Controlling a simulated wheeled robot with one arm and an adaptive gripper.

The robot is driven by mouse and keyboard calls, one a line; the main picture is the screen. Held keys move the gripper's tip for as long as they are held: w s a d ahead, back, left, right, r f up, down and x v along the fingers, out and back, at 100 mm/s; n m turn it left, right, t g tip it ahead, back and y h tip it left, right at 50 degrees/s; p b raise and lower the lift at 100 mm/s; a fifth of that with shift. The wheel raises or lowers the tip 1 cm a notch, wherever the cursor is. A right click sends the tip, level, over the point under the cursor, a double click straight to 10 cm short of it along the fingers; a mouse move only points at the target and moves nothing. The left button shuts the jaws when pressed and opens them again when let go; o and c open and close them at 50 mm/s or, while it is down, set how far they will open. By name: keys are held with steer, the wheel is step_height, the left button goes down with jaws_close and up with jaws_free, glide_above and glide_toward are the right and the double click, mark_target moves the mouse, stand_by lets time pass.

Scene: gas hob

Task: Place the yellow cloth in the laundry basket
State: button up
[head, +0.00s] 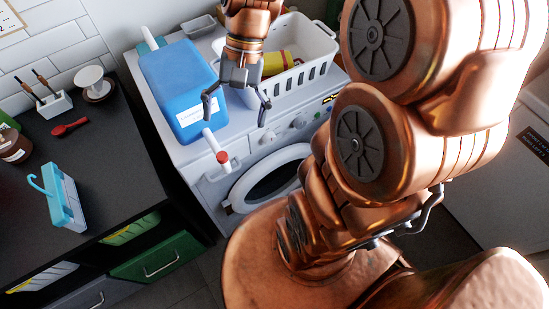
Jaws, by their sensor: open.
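The white laundry basket (322,47) stands on top of the washing machine, at the back right. Inside it, partly hidden behind my gripper and the basket wall, lies something yellow (275,62) with a red part beside it. It looks like the yellow cloth, but I cannot tell its full shape. My gripper (237,104) hangs with its fingers spread apart and empty, in front of the basket and right of the blue container. No other yellow cloth shows on the washing machine.
A large blue container (178,85) with a white label stands left of my gripper on the washing machine (205,180). A red-tipped white tube (215,150) is in front of it. The dark counter (105,130) at left holds a light-blue caddy (63,203) and a red spoon (70,127).

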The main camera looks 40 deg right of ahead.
steer(key=s+f+n+h, duration=0.1)
steer(key=s+n+h, duration=0.1)
steer(key=s, duration=0.4)
steer(key=s+f+n+t+h, duration=0.1)
steer(key=s+n+h, duration=0.1)
steer(key=s+n, duration=0.3)
steer(key=shift+s+d+f+h, duration=0.25)
steer(key=shift+s+d+h, duration=0.1)
steer(key=shift+d+h, duration=0.05)
steer(key=shift+c, duration=0.4)
